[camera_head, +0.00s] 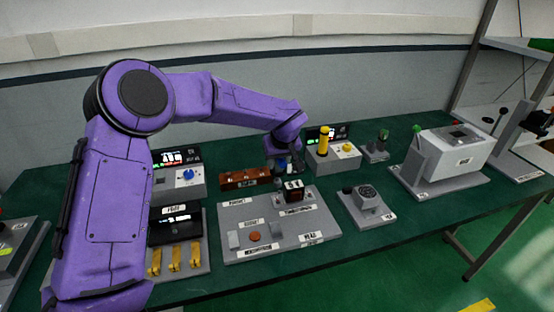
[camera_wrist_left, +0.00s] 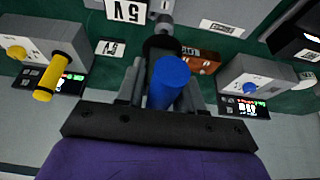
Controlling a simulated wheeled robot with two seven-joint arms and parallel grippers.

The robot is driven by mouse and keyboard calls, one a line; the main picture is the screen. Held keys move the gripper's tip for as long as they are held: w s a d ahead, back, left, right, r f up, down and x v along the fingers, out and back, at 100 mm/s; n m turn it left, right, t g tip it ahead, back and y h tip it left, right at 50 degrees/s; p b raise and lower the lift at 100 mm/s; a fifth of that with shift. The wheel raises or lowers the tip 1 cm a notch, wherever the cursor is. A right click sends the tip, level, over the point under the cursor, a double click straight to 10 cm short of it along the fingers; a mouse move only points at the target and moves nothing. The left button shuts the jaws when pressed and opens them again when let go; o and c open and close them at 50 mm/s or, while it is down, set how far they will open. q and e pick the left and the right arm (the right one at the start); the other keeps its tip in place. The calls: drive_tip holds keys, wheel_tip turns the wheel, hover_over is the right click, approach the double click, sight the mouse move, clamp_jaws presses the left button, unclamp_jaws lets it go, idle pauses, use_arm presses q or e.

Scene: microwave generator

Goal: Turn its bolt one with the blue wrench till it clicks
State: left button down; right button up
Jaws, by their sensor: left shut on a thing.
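My left gripper (camera_head: 284,165) is shut on the blue wrench, low over the back edge of a grey fixture plate (camera_head: 275,208). In the left wrist view the wrench's blue handle (camera_wrist_left: 168,82) stands between the fingers of the gripper (camera_wrist_left: 160,92). A dark round part (camera_wrist_left: 160,45) and a grey post (camera_wrist_left: 165,25) show just beyond the handle. I cannot tell whether the wrench is seated on a bolt. In the head view the arm and gripper hide most of the wrench, and no bolt marked one can be made out. My right gripper is not in view.
A brown block (camera_head: 245,179) lies left of the gripper. A device with a yellow handle (camera_head: 324,142) stands to its right, and a device with a blue knob (camera_head: 188,174) to its left. A black box (camera_head: 293,189) sits on the plate. The green table (camera_head: 420,213) is bare at front right.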

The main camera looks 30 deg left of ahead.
use_arm(q)
drive_tip(key=shift+w+d+f, duration=0.1)
drive_tip(key=shift+w+f, duration=0.25)
drive_tip(key=shift+w, duration=0.35)
drive_tip(key=shift+s+p, duration=0.3)
drive_tip(key=shift+p, duration=0.15)
drive_tip(key=shift+w+f, duration=0.35)
drive_tip(key=shift+w, duration=0.1)
drive_tip(key=shift+s+r, duration=0.15)
drive_tip(key=shift+s, duration=0.05)
drive_tip(key=shift+s+r, duration=0.1)
drive_tip(key=shift+r, duration=0.05)
drive_tip(key=shift+s+r+p, duration=0.3)
drive_tip(key=shift+s+p, duration=0.25)
drive_tip(key=shift+s, duration=0.05)
